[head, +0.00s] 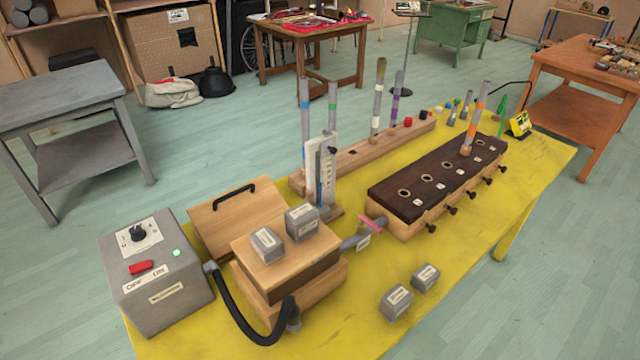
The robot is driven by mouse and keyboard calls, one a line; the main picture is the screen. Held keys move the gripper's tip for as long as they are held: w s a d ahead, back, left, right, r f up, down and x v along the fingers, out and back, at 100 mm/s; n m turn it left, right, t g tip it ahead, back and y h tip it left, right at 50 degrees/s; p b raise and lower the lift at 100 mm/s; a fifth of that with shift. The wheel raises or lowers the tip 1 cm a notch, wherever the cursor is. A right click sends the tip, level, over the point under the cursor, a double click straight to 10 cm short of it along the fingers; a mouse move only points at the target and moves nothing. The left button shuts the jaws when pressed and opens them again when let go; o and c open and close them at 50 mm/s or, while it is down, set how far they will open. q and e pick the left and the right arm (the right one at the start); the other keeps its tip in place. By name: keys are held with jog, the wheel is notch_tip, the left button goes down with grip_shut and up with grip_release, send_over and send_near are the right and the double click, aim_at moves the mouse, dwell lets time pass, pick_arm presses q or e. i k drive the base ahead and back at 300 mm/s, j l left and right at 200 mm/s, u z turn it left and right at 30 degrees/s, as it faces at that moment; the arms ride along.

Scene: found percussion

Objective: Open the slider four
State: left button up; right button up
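A long wind chest with a dark top (398,188) and a light wooden side stands on the yellow table. Several dark slider knobs (452,210) stick out along its right-hand side, each in its own spot. Small white labels (441,186) sit on top beside round holes. The numbers on them are too small to read, so I cannot tell which knob is slider four. A grey pipe with orange bands (479,108) stands upright towards the chest's far end. Neither of my grippers is in view.
The yellow table (475,262) is bare right of the chest, apart from two grey weights (396,302). A grey blower box (155,275), black hose (240,320) and wooden bellows (285,265) fill the near left. A rack (350,158) with upright pipes stands behind the chest.

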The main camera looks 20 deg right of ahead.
aim_at(489, 181)
jog(key=l+z, duration=0.4)
jog(key=k+l+z, duration=0.1)
jog(key=l+z, duration=0.2)
jog(key=z, duration=0.15)
jog(key=l+z, duration=0.4)
jog(key=i+l, duration=0.15)
jog(key=l, duration=0.15)
jog(key=i+l, duration=0.2)
jog(key=l, duration=0.15)
jog(key=j+u, duration=0.05)
